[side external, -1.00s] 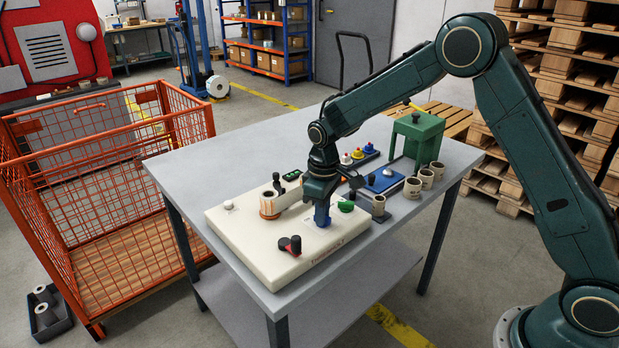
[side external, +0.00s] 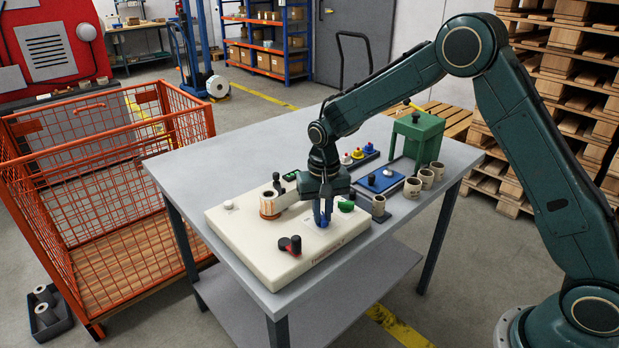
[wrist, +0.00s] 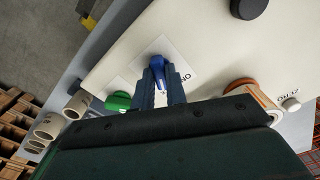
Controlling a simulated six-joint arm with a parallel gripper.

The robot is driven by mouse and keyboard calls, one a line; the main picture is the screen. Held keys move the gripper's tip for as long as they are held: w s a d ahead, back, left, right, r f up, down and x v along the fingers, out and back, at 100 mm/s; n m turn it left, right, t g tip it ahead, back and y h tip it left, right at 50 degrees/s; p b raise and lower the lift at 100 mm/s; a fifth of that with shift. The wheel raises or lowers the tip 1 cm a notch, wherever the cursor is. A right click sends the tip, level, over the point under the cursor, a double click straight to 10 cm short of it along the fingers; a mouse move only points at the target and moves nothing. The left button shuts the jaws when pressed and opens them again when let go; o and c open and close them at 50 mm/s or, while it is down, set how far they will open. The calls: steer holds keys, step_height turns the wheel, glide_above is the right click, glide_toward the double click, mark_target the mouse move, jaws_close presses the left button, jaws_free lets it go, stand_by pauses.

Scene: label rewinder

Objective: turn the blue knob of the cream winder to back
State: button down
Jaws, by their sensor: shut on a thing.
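The cream winder (side external: 235,228) lies on the grey table, with controls on its top. Its blue knob (side external: 321,221) is under my gripper (side external: 322,218), which points down at it. In the wrist view the blue knob (wrist: 157,63) sits on a white label, between the fingertips of my gripper (wrist: 162,80). The jaws are shut on the knob. The knob's pointer and most label letters are hidden or too small to read.
Close by on the winder are a green knob (side external: 346,206), a red and black crank (side external: 290,245) and a label roll (side external: 270,205). Cardboard cores (side external: 412,187) and a green press (side external: 417,137) stand to the right. An orange mesh cage (side external: 100,190) stands left of the table.

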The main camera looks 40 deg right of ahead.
mark_target(322, 216)
steer(key=shift+m, duration=0.7)
steer(key=c, duration=1.4)
jaws_free()
steer(key=shift+c, duration=0.2)
steer(key=shift+r, duration=0.1)
step_height(322, 216, up, 14)
